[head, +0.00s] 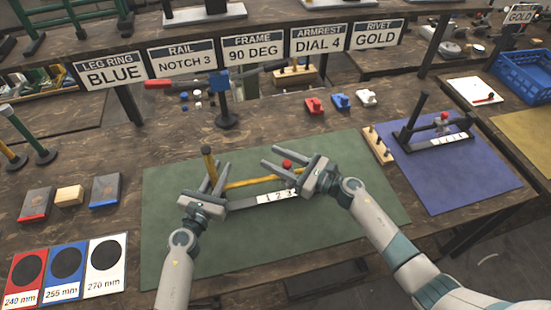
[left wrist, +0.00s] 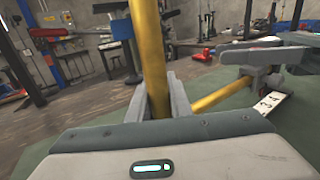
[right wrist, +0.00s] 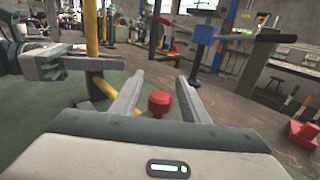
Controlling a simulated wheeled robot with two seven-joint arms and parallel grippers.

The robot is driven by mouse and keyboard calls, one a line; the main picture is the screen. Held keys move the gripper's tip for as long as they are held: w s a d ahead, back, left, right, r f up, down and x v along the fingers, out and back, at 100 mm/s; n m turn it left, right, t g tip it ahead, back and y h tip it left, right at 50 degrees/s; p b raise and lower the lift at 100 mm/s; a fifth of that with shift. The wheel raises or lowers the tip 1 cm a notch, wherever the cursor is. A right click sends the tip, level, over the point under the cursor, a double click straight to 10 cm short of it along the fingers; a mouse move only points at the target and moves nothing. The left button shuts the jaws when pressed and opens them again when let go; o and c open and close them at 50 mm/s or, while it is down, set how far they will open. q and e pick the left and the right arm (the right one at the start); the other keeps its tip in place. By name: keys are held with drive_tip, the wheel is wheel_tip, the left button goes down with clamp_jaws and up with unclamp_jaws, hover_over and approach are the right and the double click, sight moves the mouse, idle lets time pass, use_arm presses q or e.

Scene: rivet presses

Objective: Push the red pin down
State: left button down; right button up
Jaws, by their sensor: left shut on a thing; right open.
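The red pin (head: 287,163) stands on the rivet press on the green mat, and in the right wrist view its round head (right wrist: 160,103) shows between my fingers. My right gripper (head: 270,157) is open around the pin, with a gap on both sides of it. My left gripper (head: 213,172) is shut on the yellow upright post (head: 208,163), which also rises between the fingers in the left wrist view (left wrist: 148,50). A yellow bar (head: 250,182) runs from near the post towards the pin. A white numbered strip (head: 277,197) lies along the dark base. The pin's lower part is hidden.
The green mat (head: 170,245) is mostly clear in front. A small wooden block with pegs (head: 378,145) stands at its right edge. A similar dark press (head: 413,125) is on the blue mat (head: 455,185). Red, blue and white parts (head: 341,101) lie behind.

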drive_tip(key=v, duration=1.1)
drive_tip(key=shift+s+d, duration=0.2)
drive_tip(key=shift+d, duration=0.15)
use_arm(q)
drive_tip(key=c, duration=1.5)
unclamp_jaws()
drive_tip(key=shift+r, duration=0.1)
drive_tip(key=shift+c, duration=0.2)
drive_tip(key=shift+s, duration=0.15)
drive_tip(key=v, duration=1.1)
drive_tip(key=shift+s+a, duration=0.15)
drive_tip(key=shift+s, duration=0.2)
